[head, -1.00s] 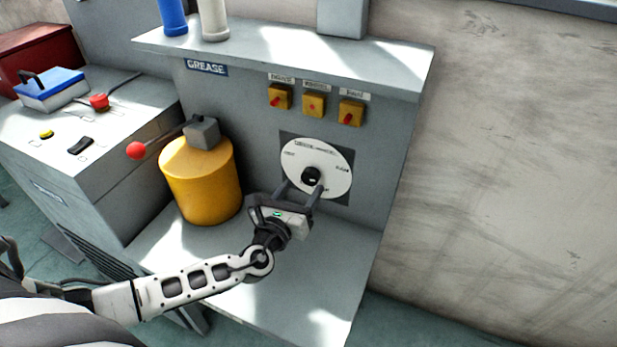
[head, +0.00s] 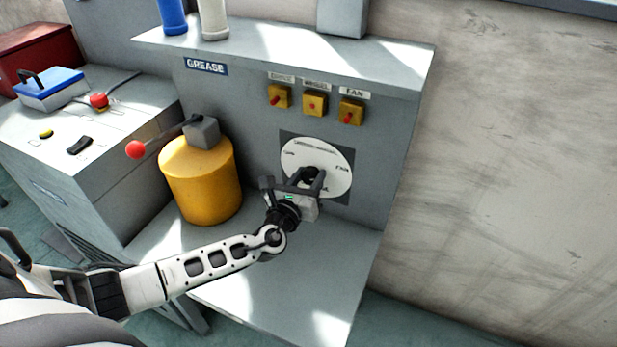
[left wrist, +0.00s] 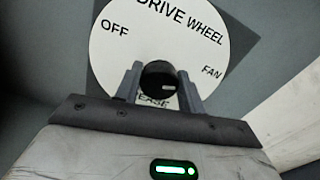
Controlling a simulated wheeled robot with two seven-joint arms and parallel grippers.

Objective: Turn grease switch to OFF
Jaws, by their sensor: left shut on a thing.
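The switch is a round white dial (head: 330,157) on the grey cabinet's front, with a black knob (head: 311,173) at its middle. In the left wrist view the dial (left wrist: 112,60) reads OFF at upper left, DRIVE WHEEL at the top, FAN at right and a partly hidden GREASE at the bottom. My left gripper (head: 306,183) is at the dial, shut on the black knob (left wrist: 160,80), one finger on each side. A small pale mark shows on the knob's lower face; I cannot tell for sure which label it points to. My right gripper is not in view.
Three yellow switch boxes (head: 314,104) sit above the dial. A bare wall (head: 500,170) is at right.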

